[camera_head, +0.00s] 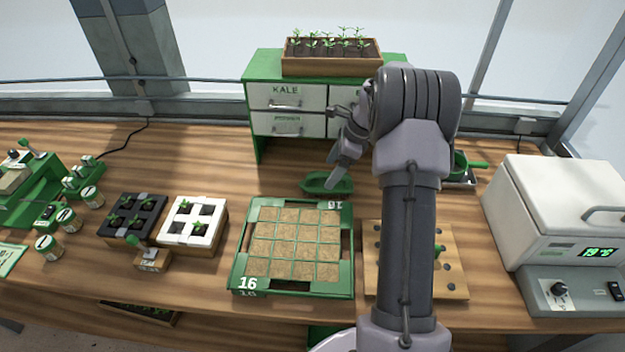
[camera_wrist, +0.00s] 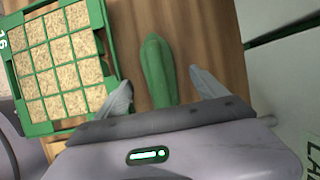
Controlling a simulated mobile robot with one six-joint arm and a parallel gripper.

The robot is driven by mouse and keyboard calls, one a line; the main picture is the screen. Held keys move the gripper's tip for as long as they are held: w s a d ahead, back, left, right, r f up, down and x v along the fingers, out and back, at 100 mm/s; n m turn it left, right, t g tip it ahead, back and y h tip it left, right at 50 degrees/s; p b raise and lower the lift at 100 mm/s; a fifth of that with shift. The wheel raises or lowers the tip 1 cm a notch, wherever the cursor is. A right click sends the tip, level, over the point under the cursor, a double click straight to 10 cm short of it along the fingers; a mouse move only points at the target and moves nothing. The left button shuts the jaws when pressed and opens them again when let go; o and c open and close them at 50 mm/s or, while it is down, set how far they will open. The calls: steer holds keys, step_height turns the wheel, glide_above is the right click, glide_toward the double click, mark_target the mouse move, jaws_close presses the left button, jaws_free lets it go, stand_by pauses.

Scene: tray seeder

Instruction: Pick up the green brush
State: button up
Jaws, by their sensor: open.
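The green brush (camera_head: 316,184) lies on the wooden bench, between the seed tray and the drawer cabinet. It is a long green shape with a pointed end; I cannot make out bristles. In the wrist view the brush (camera_wrist: 156,66) runs between my two spread fingers, its lower end close to the palm edge. My gripper (camera_head: 343,172) is open and empty, pointing down at the brush in the head view. In the wrist view my gripper (camera_wrist: 160,78) has a finger on either side, with gaps to the brush. I cannot tell the height left between fingertips and bench.
The green seed tray (camera_head: 238,262) with brown cells lies just in front of the brush. The green cabinet (camera_head: 254,100) with white drawers stands behind. A wooden holed board (camera_head: 455,270) is at right, partly behind my arm. A white box (camera_head: 540,205) stands far right.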

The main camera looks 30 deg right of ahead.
mark_target(323, 181)
steer(key=b+x, duration=0.2)
steer(key=x, duration=0.4)
steer(key=shift+a+b, duration=0.15)
steer(key=shift+b, duration=0.25)
steer(key=shift+r, duration=0.1)
steer(key=shift+c, duration=1.1)
steer(key=c, duration=1.3)
step_height(323, 181, up, 18)
steer(key=p, duration=0.6)
steer(key=shift+p, duration=0.3)
steer(key=shift+c, duration=0.2)
